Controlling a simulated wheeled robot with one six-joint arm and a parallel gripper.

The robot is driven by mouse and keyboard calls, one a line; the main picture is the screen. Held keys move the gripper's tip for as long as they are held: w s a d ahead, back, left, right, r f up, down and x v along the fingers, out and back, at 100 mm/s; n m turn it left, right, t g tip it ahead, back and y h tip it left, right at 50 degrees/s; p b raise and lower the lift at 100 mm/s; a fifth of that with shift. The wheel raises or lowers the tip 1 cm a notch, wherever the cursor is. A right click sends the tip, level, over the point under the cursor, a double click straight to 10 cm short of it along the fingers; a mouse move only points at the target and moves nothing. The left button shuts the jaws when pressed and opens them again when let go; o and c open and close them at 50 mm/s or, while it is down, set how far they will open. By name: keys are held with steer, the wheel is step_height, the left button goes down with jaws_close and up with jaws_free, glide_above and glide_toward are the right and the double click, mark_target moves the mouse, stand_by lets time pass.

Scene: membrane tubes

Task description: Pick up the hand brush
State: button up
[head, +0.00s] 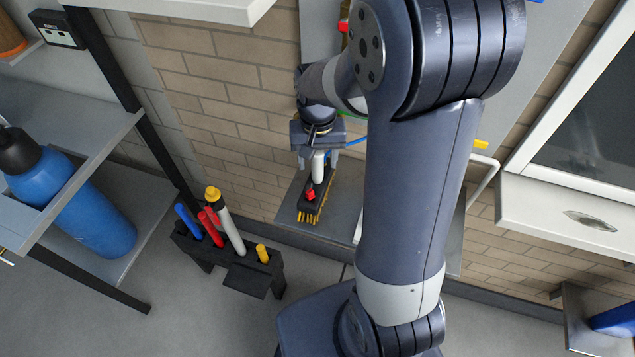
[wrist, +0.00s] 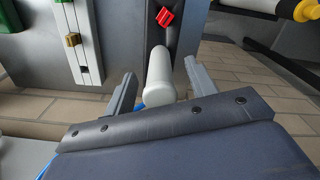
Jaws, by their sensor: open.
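The hand brush (head: 312,203) has a dark body, yellow bristles, a red piece on top and a white handle. In the head view it is at a grey surface against the brick wall, bristles towards the lower left. Its white handle shows in the wrist view (wrist: 158,80), with the red piece beyond it. My gripper (head: 318,158) is at the handle end of the brush. In the wrist view my gripper (wrist: 160,78) is open, with one finger on each side of the handle and gaps visible. The far end of the brush is cut off there.
A dark rack (head: 250,268) with several coloured tubes stands at lower left. A blue bottle (head: 85,215) is on the left shelving. A white cabinet (head: 565,215) is at right. A white strip with a yellow-brown block (wrist: 73,40) is left of the brush in the wrist view.

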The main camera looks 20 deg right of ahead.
steer(key=shift+f, duration=0.15)
jaws_close()
stand_by(0.5)
stand_by(0.9)
